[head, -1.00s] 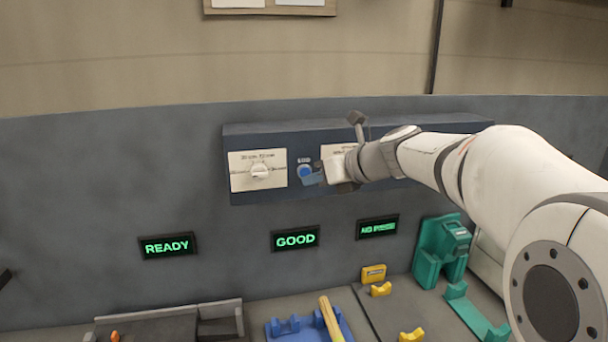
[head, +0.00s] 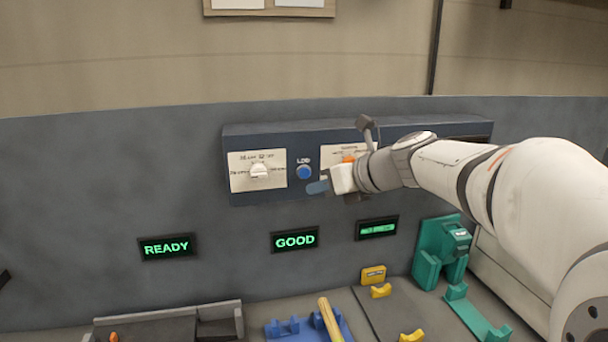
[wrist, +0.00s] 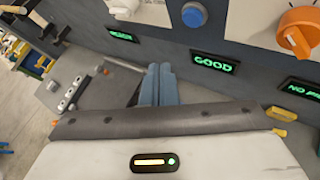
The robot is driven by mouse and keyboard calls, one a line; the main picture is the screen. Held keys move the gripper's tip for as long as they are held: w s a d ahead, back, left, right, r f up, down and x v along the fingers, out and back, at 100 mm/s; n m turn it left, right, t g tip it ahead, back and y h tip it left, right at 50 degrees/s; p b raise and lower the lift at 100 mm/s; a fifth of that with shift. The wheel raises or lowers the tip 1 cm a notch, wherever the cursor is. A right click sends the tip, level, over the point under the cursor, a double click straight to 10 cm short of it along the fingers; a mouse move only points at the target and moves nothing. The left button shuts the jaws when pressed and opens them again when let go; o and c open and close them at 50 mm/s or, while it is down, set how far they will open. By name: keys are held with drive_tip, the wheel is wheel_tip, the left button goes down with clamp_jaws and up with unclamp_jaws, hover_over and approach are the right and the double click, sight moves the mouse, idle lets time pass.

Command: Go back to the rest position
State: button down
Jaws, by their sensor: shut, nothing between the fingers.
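My gripper (head: 318,187) is in front of the control panel (head: 400,134), just below and right of the blue button (head: 304,172). In the wrist view its two blue-grey fingers (wrist: 158,84) lie together with nothing between them. They are apart from the blue button (wrist: 194,14), which shows above them. My arm reaches in from the right and hides part of the panel's right side. An orange knob (wrist: 296,27) shows at the right of the wrist view and partly behind my gripper in the head view.
A white knob (head: 260,170) sits on the panel's left plate. Lit signs read READY (head: 167,246) and GOOD (head: 295,240); a third (head: 377,228) is blurred. Below are a blue holder with a wooden rod (head: 330,318), yellow supports (head: 381,290) and a green fixture (head: 441,250).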

drive_tip(key=s+d+f+n+g+h, duration=0.1)
drive_tip(key=s+d+f+n+h, duration=0.2)
drive_tip(key=s+f+n, duration=0.3)
drive_tip(key=s+d+f+n+g+h, duration=0.1)
drive_tip(key=s+d+f+n+h, duration=0.2)
drive_tip(key=s+d+f+n, duration=0.3)
drive_tip(key=s+d+f+n+g+h+b, duration=0.1)
drive_tip(key=s+d+f+n+h, duration=0.3)
drive_tip(key=s+n, duration=0.9)
wheel_tip(320, 180, down, 4)
drive_tip(key=d+n, duration=0.1)
drive_tip(key=n, duration=0.2)
drive_tip(key=shift+d+r+g, duration=0.15)
drive_tip(key=shift+d+g, duration=0.1)
drive_tip(key=shift+g, duration=0.15)
